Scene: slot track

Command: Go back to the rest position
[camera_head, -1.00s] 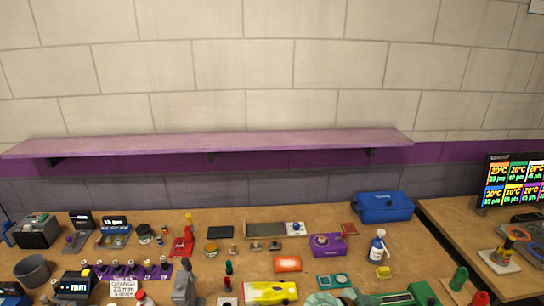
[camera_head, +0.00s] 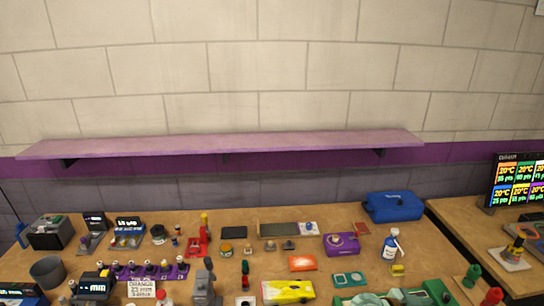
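Neither of my grippers shows in the head view. The workbench (camera_head: 225,272) lies across the lower part of the picture, with many small things on it. A yellow car-shaped body (camera_head: 288,291) is near the front. A purple box (camera_head: 341,244) stands behind it to the right, and an orange block (camera_head: 302,263) lies between them. A small white sign (camera_head: 141,290) stands at the front left beside a purple rack (camera_head: 150,272) with several small pieces.
A long purple shelf (camera_head: 220,145) on the brick wall is empty. A blue case (camera_head: 393,207) and a spray bottle (camera_head: 391,244) stand at the bench's right. A second table (camera_head: 470,228) with a lit screen (camera_head: 518,181) is at the far right. A dark bucket (camera_head: 47,271) stands at the left.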

